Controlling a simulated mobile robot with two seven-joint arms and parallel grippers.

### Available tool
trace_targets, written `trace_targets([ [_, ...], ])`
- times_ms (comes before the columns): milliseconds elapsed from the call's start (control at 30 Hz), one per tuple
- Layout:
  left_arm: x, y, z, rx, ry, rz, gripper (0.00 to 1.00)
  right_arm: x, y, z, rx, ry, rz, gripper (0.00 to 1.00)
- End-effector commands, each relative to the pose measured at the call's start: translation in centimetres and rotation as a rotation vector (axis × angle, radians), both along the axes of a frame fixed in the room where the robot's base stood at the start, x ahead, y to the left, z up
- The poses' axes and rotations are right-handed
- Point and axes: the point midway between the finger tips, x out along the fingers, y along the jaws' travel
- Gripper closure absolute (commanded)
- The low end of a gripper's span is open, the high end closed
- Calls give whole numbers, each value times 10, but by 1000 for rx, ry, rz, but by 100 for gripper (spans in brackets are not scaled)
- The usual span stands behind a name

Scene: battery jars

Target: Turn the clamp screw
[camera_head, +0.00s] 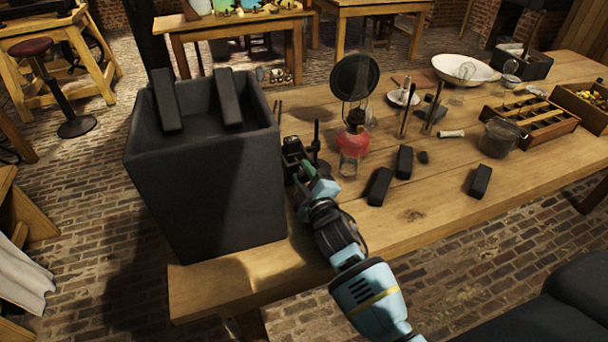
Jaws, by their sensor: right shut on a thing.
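A small dark clamp (292,152) stands on the wooden table, just right of the large dark jar (205,185). My right gripper (306,173) reaches in from the lower right, with its fingertips at the near side of the clamp. It is shut on the clamp screw, which is mostly hidden between the fingers. Two black bars, one on the left (165,100) and one on the right (228,97), stick up out of the jar. My left gripper is not in view.
A red oil lamp (354,141) with a round dark reflector stands right of the clamp. Several black blocks (380,186) lie on the table (420,228). A divided wooden box (530,122) and a white bowl (450,69) are farther right. The table's front stretch is clear.

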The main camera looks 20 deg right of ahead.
Motion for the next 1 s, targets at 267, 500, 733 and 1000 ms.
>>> trace_targets([
  [267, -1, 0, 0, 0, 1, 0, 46, 0, 0, -1, 19, 2, 1, 92],
  [500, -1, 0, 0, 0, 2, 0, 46, 0, 0, -1, 17, 1, 1, 68],
  [733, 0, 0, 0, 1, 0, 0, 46, 0, 0, 0, 16, 1, 1, 47],
  [1000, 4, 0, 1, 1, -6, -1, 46, -3, 0, -1, 15, 1, 1, 47],
])
